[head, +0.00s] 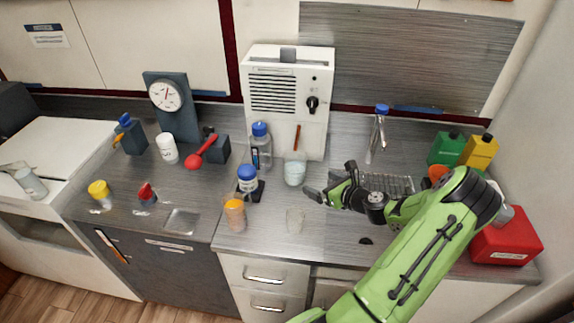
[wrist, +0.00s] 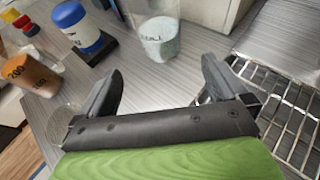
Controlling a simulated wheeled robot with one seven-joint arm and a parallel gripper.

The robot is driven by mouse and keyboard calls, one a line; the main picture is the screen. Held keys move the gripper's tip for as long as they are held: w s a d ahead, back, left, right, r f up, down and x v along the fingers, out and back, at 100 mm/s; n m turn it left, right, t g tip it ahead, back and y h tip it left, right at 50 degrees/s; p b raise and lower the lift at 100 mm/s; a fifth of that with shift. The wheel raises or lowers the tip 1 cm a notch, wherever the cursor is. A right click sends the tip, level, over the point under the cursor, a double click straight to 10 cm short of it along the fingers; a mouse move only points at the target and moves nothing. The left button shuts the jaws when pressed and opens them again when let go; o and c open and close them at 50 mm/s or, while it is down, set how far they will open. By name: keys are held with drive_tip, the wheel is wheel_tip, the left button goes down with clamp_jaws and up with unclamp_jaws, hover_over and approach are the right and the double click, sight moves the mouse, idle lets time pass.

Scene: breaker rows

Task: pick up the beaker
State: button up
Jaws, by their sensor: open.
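A clear beaker with pale contents (head: 295,172) stands upright on the bench in front of the white panel box. In the wrist view it (wrist: 158,42) is ahead of the fingers, roughly between them and apart from them. My gripper (head: 322,186) is open and empty, just right of this beaker in the head view; its fingers also show in the wrist view (wrist: 163,72). Another clear beaker (head: 32,183) is at the far left. I cannot tell which beaker is meant.
A blue-capped jar (head: 247,180) and a blue-capped bottle (head: 261,147) stand left of the pale beaker. A wire rack (head: 388,183) lies right, behind my arm. Green (head: 447,148), yellow (head: 479,151) and red (head: 506,244) containers are at the right end.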

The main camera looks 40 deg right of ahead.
sight(302, 176)
drive_tip(key=b+x, duration=0.1)
drive_tip(key=x, duration=0.8)
drive_tip(key=shift+f, duration=0.1)
drive_tip(key=x, duration=0.5)
drive_tip(key=shift+w+d+b, duration=0.15)
drive_tip(key=shift+w+b, duration=0.15)
drive_tip(key=shift+w, duration=0.1)
drive_tip(key=shift+s, duration=0.1)
drive_tip(key=shift+c, duration=0.8)
drive_tip(key=c, duration=0.8)
